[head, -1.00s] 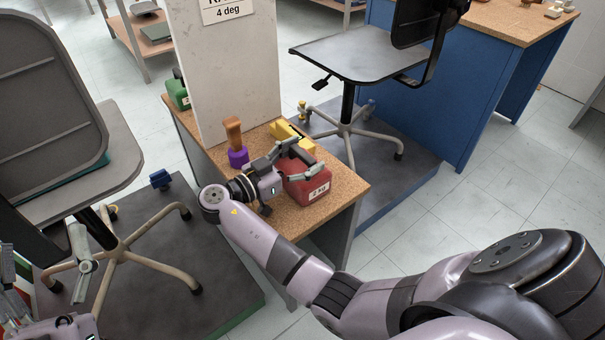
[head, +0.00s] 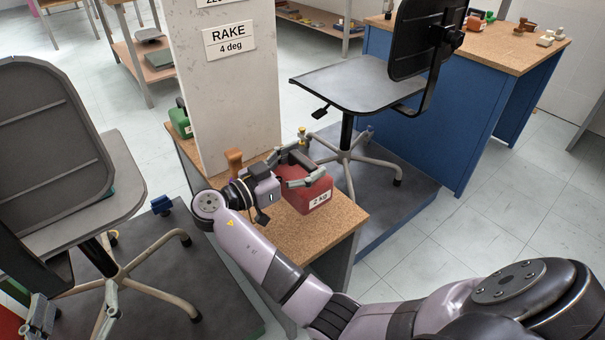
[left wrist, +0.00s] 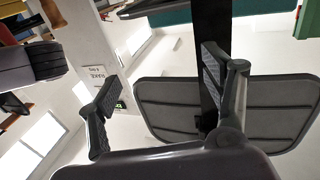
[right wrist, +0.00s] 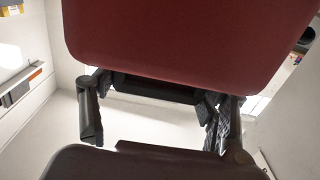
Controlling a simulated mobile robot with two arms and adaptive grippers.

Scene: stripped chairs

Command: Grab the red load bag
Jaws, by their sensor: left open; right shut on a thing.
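The red load bag (head: 308,196), with a white 2 kg label, is above the cork-topped table (head: 295,235) near its right end. My right gripper (head: 300,172) is shut on its top handle. In the right wrist view the red bag (right wrist: 175,40) fills the upper middle, and its dark handle lies between the fingers of the right gripper (right wrist: 152,112). The bag appears slightly raised, but its underside is hidden. My left gripper (head: 75,312) is low at the left edge, near a chair. The left wrist view shows the left gripper (left wrist: 158,85) open and empty.
Chairs stand left (head: 55,140) and behind right (head: 345,82).

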